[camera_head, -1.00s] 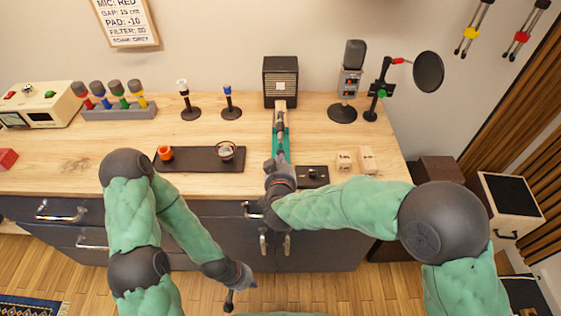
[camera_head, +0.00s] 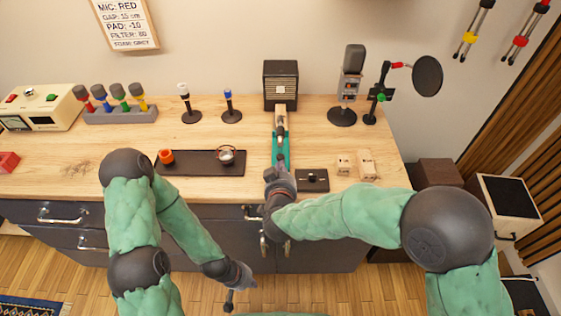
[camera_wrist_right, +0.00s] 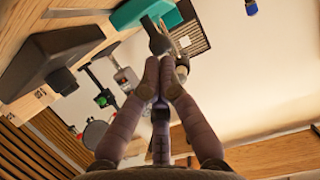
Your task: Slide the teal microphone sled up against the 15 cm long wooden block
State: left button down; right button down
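The teal microphone sled (camera_head: 274,150) lies on the desk in front of the black speaker box, with a dark microphone-like piece along its top. The sled also shows in the right wrist view (camera_wrist_right: 130,13). A pale wooden block (camera_head: 280,112) lies between the sled and the speaker; I cannot tell whether sled and block touch. My right gripper (camera_head: 280,166) is over the sled's near end. In the wrist view its fingers (camera_wrist_right: 159,68) are together, just short of a dark grey piece; no held thing shows. My left gripper (camera_head: 230,298) hangs low in front of the cabinet, its fingers unclear.
The speaker (camera_head: 280,82) stands behind the block. Right of the sled are a black switch box (camera_head: 312,180) and two small wooden blocks (camera_head: 367,165). A dark tray (camera_head: 195,166) lies to the left. A grey microphone (camera_head: 343,110) stands back right.

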jog(key=shift+f+p+v, duration=0.2)
jog(key=shift+p+v, duration=1)
jog(key=shift+v, duration=1.15)
jog(key=shift+s, duration=0.1)
